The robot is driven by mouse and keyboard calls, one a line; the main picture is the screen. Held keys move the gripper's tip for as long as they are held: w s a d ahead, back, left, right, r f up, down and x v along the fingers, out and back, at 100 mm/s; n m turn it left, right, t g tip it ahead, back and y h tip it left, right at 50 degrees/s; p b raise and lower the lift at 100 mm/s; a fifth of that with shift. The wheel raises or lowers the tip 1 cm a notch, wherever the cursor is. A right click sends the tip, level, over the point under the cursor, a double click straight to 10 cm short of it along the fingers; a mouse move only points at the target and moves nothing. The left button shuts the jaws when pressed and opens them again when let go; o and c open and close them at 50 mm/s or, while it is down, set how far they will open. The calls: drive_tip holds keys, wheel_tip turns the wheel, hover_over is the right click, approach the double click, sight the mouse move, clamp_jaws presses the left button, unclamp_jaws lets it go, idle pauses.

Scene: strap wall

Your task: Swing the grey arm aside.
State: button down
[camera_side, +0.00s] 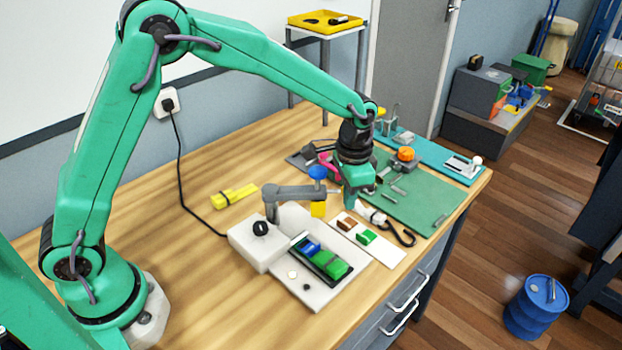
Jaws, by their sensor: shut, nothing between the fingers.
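The grey arm (295,192) stands on a post on a white box-like fixture (258,243) and reaches to the right above the table. A blue knob (317,172) shows at its far end, and a yellow block (318,209) shows just below that end. My gripper (350,202) points down just right of the arm's end. It is shut and empty. I cannot tell whether it touches the arm. The fixture's base holds a dark tray (300,242) with blue and green blocks.
A white strip (385,250) with a brown and a green block lies right of the fixture. A green mat (425,205) with small tools lies behind it. A yellow piece (235,195) lies on the left. The wooden table (190,275) is clear at front left.

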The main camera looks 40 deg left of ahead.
drive_tip(key=shift+w+a, duration=0.25)
drive_tip(key=shift+w, duration=0.1)
idle(0.3)
drive_tip(key=shift+w+a, duration=0.65)
drive_tip(key=shift+a, duration=0.05)
drive_tip(key=shift+w, duration=0.1)
drive_tip(key=shift+w+a, duration=0.5)
drive_tip(key=shift+a, duration=0.25)
drive_tip(key=shift+a, duration=0.1)
drive_tip(key=shift+w+a, duration=0.5)
drive_tip(key=shift+a, duration=0.3)
idle(0.3)
